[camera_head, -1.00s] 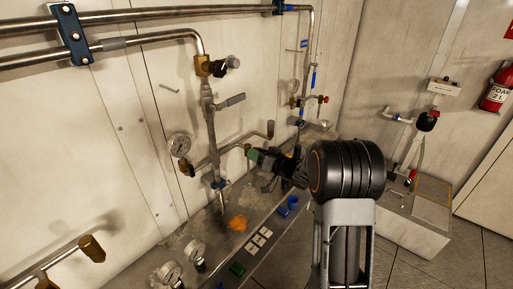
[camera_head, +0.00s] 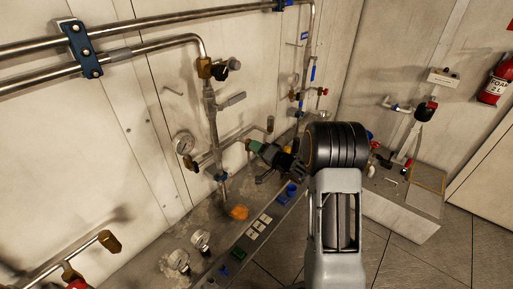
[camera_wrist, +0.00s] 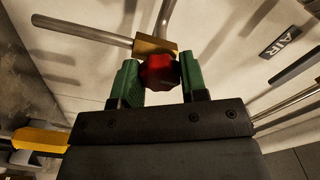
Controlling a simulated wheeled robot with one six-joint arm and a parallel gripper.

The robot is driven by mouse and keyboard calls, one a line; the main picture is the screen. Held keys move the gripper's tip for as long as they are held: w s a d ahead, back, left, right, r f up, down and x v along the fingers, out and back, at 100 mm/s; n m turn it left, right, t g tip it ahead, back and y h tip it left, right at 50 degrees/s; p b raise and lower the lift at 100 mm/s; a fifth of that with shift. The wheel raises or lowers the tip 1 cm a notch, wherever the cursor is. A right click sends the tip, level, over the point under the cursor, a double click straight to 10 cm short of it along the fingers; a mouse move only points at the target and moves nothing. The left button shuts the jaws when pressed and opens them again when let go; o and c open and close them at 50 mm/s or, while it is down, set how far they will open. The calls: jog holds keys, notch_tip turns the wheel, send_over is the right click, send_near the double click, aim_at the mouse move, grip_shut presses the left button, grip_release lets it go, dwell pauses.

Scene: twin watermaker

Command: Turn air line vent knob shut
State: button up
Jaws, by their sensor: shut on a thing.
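The red air line vent knob (camera_wrist: 160,71) shows in the wrist view, on a brass valve body (camera_wrist: 152,46) joined to steel pipes. My gripper's green fingers (camera_wrist: 159,78) stand on either side of the knob and are shut on it. A printed AIR label (camera_wrist: 281,43) is on the wall to the right. In the head view, my gripper (camera_head: 257,147) is at the end of the short pipe by the wall. The knob is hidden there behind the fingers. I cannot read the knob's turn angle.
A pressure gauge (camera_head: 183,143) and a vertical pipe with a lever valve (camera_head: 231,100) stand left of my gripper. Below is a panel with blue (camera_head: 291,190) and green (camera_head: 239,254) parts. A yellow part (camera_wrist: 40,140) shows at the wrist view's left.

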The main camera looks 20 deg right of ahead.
jog(key=shift+f, duration=0.1)
dwell(0.4)
jog(key=o, duration=0.9)
jog(key=b+v, duration=0.3)
jog(key=v, duration=1.1)
